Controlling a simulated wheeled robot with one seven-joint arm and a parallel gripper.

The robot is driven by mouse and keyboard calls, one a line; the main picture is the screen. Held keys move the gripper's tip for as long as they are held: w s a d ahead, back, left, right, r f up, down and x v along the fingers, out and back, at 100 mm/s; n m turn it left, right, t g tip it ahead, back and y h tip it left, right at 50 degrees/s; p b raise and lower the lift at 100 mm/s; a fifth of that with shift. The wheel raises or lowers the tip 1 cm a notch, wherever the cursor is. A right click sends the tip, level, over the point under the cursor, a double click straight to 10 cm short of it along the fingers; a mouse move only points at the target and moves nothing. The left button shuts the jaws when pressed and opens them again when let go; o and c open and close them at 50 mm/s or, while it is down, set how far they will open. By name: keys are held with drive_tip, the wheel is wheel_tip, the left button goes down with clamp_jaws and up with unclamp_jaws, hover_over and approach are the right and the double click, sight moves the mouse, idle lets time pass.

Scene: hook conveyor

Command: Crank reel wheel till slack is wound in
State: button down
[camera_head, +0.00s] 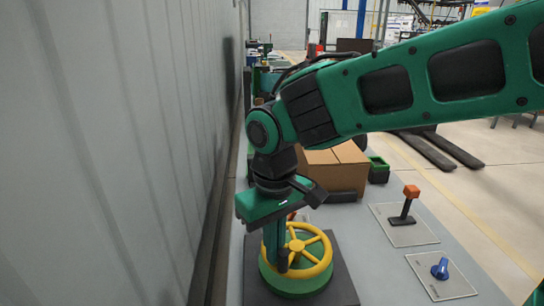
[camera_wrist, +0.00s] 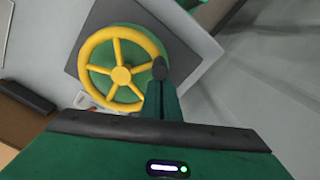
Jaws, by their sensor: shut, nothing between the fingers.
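The yellow reel wheel (camera_head: 303,252), with several spokes and a hub, lies face up on a green drum (camera_head: 297,282) on a dark square plate. It also shows in the wrist view (camera_wrist: 121,70). My gripper (camera_head: 275,250) points down at the wheel's left rim in the head view. In the wrist view its closed fingers (camera_wrist: 161,90) reach the rim beside a dark upright knob (camera_wrist: 159,68). The fingers are shut with nothing between them. I cannot tell whether they touch the knob. The cable and any slack are not clearly visible.
A grey wall (camera_head: 120,150) runs close along the left. A cardboard box (camera_head: 335,168) stands behind the wheel. To the right on the bench are an orange-topped lever (camera_head: 408,205) and a blue knob (camera_head: 440,268) on plates. Open floor lies further right.

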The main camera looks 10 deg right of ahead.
sight(313, 269)
drive_tip(key=shift+s+d, duration=0.25)
drive_tip(key=shift+s, duration=0.25)
drive_tip(key=shift+s+d, duration=0.45)
drive_tip(key=shift+d, duration=0.35)
drive_tip(key=shift+s+d, duration=0.45)
drive_tip(key=shift+d, duration=0.35)
drive_tip(key=shift+d, duration=1.8)
